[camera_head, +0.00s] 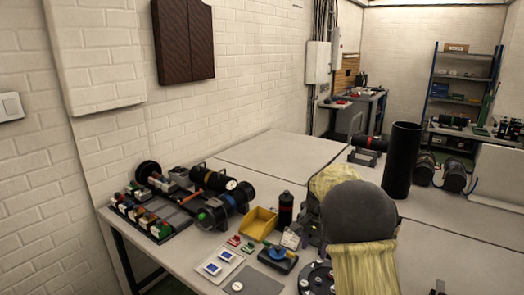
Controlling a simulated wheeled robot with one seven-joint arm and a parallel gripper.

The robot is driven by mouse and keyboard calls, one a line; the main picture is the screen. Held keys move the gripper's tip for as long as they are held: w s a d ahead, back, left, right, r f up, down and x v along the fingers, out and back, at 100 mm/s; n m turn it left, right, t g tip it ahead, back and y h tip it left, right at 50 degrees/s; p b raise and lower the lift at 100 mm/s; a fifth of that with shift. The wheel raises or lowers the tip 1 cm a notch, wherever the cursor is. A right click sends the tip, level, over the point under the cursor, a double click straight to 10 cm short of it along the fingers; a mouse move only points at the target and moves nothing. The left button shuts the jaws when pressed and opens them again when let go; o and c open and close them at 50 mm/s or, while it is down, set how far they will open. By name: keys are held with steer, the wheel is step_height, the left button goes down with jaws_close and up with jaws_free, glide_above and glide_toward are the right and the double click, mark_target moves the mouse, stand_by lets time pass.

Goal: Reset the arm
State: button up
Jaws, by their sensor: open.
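A large grey rounded part with yellow covering (360,215) fills the lower middle of the head view; it appears to be part of my arm. My gripper's fingers cannot be made out, and the arm hides part of the table behind it. A tall black cylinder (403,160) stands upright just behind and to the right of the arm. A dark cylindrical assembly with a gauge (215,182) lies on the workbench at left.
The workbench (270,150) runs along the brick wall, with its far part bare. A yellow bin (258,223), a black bottle (286,209), a rack of small parts (146,214) and a white tray (219,266) crowd the near side. Shelving (462,75) stands at the back right.

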steer(key=s+a+f+n+t+p, duration=0.1)
steer(key=s+n, duration=0.7)
steer(key=s, duration=1.7)
steer(key=shift+s+t, duration=0.4)
steer(key=shift+t, duration=0.1)
